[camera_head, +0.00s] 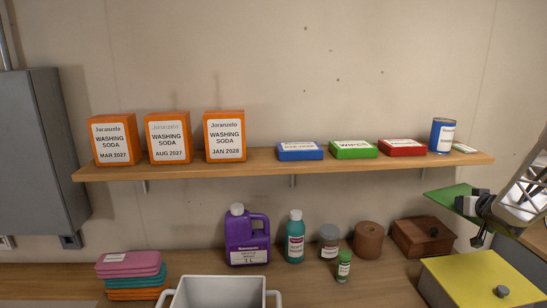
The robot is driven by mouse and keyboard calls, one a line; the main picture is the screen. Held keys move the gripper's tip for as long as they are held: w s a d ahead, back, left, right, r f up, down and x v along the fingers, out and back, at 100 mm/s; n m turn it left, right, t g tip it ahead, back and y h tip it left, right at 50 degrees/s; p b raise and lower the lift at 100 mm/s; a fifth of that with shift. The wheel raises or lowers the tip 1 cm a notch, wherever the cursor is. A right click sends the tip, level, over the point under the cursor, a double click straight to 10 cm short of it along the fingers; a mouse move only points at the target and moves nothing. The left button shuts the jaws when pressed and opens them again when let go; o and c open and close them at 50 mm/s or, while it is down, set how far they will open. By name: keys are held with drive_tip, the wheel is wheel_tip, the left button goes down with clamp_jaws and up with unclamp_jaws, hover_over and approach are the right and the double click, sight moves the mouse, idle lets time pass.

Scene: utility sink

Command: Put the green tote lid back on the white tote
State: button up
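The green tote lid (449,196) is a flat green panel at the right, raised above the counter near a brown wooden box. My gripper (477,205) comes in from the right edge and is shut on the lid, around its middle; the fingers hide the exact contact. The lid looks roughly level, slightly tilted. The white tote (217,280) stands at the bottom centre, well to the left of the lid. Its top is open, its handles show at both sides, and its lower part is cut off by the picture edge.
A yellow-topped box (470,278) with a knob stands below my gripper. The wooden box (418,238), brown pot (368,240), jars, teal bottle (295,238) and purple jug (246,240) line the back. Stacked cloths (130,268) are left of the tote. A shelf (265,165) runs above.

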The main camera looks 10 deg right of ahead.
drive_tip(key=d+m+h, duration=0.1)
drive_tip(key=d, duration=0.1)
drive_tip(key=w+d+f+m+g+h, duration=0.1)
drive_tip(key=d, duration=0.1)
drive_tip(key=w+d+f+m+h, duration=0.1)
drive_tip(key=d, duration=0.1)
drive_tip(key=shift+w+h, duration=0.2)
drive_tip(key=shift+h, duration=0.1)
drive_tip(key=shift+w+d+f+m+g+h, duration=0.25)
drive_tip(key=shift+d+f+m+g+h, duration=0.1)
drive_tip(key=shift+d+m, duration=0.15)
drive_tip(key=shift+w+d+f+m+g+h, duration=0.2)
drive_tip(key=shift+d+f+m+g+h, duration=0.15)
drive_tip(key=shift+d, duration=0.2)
drive_tip(key=shift+w+d+f+m+h, duration=0.45)
drive_tip(key=shift+d+f+m+h, duration=0.1)
drive_tip(key=shift+d+f+h, duration=0.15)
drive_tip(key=shift+a, duration=0.1)
idle(0.6)
